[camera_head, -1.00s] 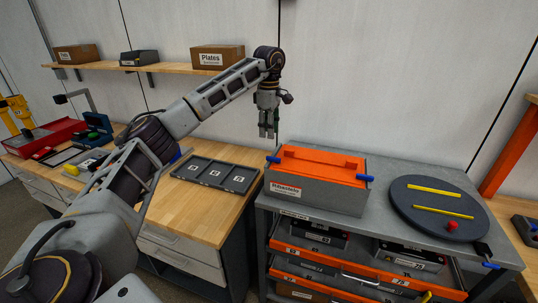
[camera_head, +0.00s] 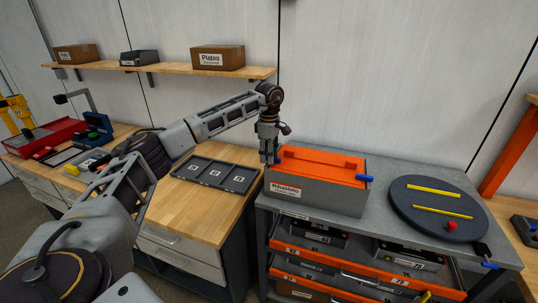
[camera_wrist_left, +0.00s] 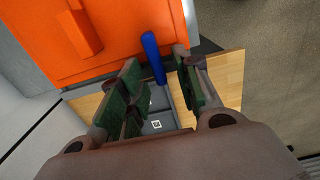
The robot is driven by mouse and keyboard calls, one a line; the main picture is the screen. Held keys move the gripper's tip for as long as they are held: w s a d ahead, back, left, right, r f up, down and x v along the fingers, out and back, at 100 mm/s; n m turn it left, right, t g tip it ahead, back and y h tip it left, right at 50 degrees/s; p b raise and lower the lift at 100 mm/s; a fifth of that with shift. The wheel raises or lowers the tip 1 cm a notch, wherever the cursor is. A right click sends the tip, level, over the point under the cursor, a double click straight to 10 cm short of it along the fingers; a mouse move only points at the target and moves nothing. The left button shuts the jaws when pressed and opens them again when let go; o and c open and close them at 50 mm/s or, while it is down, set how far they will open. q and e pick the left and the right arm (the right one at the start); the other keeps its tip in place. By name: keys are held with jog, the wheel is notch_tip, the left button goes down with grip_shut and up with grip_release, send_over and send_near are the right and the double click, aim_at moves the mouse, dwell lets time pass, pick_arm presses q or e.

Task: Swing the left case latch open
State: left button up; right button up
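The case (camera_head: 318,190) is a grey box with an orange lid (camera_head: 318,163), standing on the grey cart top. The left case latch (camera_wrist_left: 153,58) is a blue bar sticking out from the lid's edge. My left gripper (camera_head: 270,159) points down at the case's left end and mostly hides this latch in the head view. In the left wrist view the gripper (camera_wrist_left: 158,92) is open, with the blue latch in the gap between its green-padded fingers. I cannot tell whether a finger touches it. The other blue latch (camera_head: 365,178) is at the case's right end. My right gripper is not in view.
A round dark turntable (camera_head: 438,207) with yellow strips and a red knob is right of the case. A dark tray (camera_head: 214,175) lies on the wooden bench to the left. A wall shelf (camera_head: 170,69) holds boxes. Orange-fronted drawers (camera_head: 350,262) are below the cart top.

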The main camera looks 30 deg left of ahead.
pick_arm(q)
grip_shut()
